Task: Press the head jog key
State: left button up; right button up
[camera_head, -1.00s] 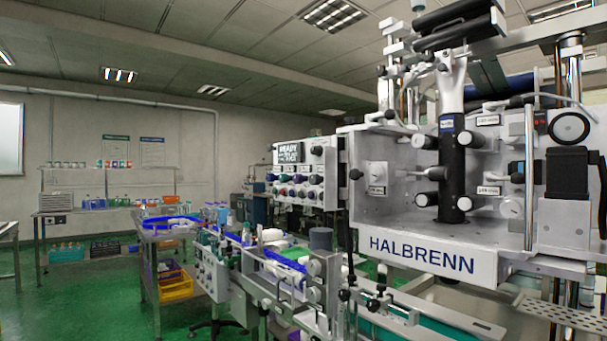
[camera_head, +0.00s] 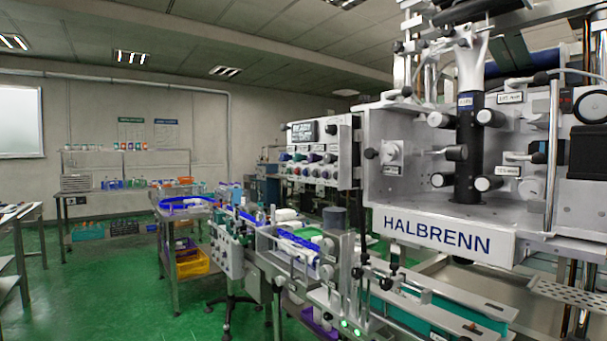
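The sleeve applicator head (camera_head: 380,205), a large light-grey machine with a "HALBRENN" label (camera_head: 436,234), fills the right of the head view. A control panel (camera_head: 320,152) stands at its left side. The panel has a small dark display (camera_head: 303,132) with white text, the top word reading "READY". Below the display are rows of coloured keys and knobs (camera_head: 312,172) in green, purple, red and black. Their labels are too small to read, so I cannot tell which one is the head jog key. Neither of my grippers is in view.
A conveyor (camera_head: 300,245) with white bottles runs below the panel. A side control box (camera_head: 235,250) stands left of it. A trolley with a yellow crate (camera_head: 192,262) is further left. A shelf table (camera_head: 125,190) stands at the back wall. Green floor (camera_head: 110,285) is open at left.

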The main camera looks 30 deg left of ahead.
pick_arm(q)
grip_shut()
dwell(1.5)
